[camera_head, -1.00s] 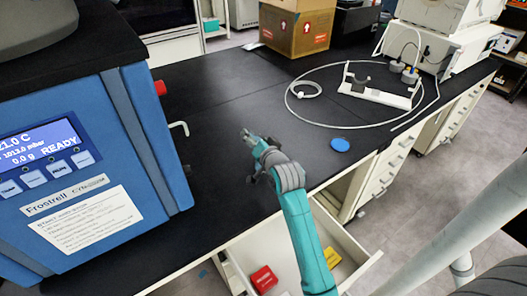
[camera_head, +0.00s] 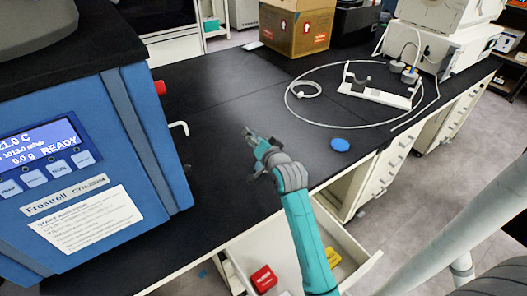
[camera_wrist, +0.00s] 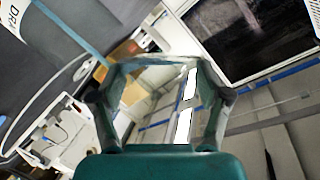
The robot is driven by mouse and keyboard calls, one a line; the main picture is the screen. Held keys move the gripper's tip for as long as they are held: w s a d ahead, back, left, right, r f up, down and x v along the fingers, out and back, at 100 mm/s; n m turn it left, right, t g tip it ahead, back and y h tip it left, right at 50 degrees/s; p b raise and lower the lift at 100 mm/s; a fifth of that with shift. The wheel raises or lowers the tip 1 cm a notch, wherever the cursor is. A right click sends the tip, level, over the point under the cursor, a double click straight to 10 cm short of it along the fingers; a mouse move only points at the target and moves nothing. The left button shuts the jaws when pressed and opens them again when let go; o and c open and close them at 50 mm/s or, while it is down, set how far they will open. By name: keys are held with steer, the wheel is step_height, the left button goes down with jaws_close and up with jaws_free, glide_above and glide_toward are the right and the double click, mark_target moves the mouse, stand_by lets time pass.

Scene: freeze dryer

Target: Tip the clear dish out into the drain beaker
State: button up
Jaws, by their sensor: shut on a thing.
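My gripper (camera_head: 252,137) is over the black bench, right of the blue freeze dryer. In the wrist view its two fingers (camera_wrist: 160,75) stand either side of a see-through shape with a pale rim, which looks like the clear dish (camera_wrist: 150,68). The gripper is shut on it. The dish is tilted relative to the room, but its contents cannot be made out. In the head view the dish is too small and clear to pick out. I see no drain beaker in either view.
The blue freeze dryer (camera_head: 90,170) stands at left, with a white bent pipe (camera_head: 180,128) on its side. A blue disc (camera_head: 340,144), a white stand (camera_head: 375,90) and looped tubing lie at right. An open drawer (camera_head: 325,262) juts out below. The bench middle is clear.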

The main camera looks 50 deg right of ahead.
steer(key=shift+s+d+r+m, duration=0.1)
steer(key=shift+s+d+m, duration=0.1)
steer(key=shift+m, duration=0.1)
stand_by(0.9)
steer(key=shift+s+d+r+m+t+p, duration=0.1)
steer(key=shift+s+d+m+t+p, duration=0.1)
steer(key=shift+m+t, duration=0.35)
steer(key=shift+s+d+r+m+t+p, duration=0.15)
steer(key=shift+m+t, duration=0.1)
steer(key=shift+m, duration=0.6)
steer(key=shift+s+d+r+m+t+p, duration=0.1)
steer(key=shift+s+d+m+t, duration=0.1)
steer(key=shift+m+t, duration=0.35)
stand_by(4.8)
